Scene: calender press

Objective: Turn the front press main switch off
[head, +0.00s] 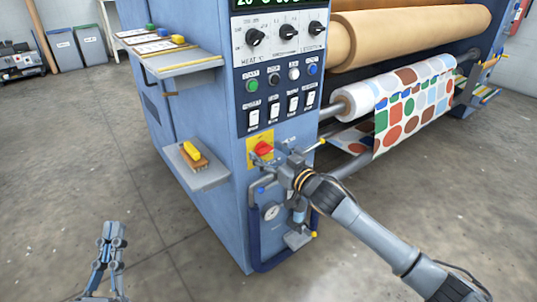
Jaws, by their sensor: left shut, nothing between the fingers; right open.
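The main switch is a red rotary knob (263,149) on a yellow plate (255,138), low on the narrow front face of the blue press cabinet (190,125). My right gripper (274,162) is open, right at the knob, and covers the plate's lower right part. I cannot tell whether its fingers touch the knob, and the knob's exact angle is too small to read. My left gripper (114,232) is shut and empty, low over the floor at the lower left, well away from the press.
Above the switch are white rocker switches (273,110), coloured buttons (252,86) and black dials (287,32). Below are a gauge (272,211) and pipes. A shelf with a yellow-topped brush (193,155) juts out left. Rollers with patterned fabric (412,105) lie right.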

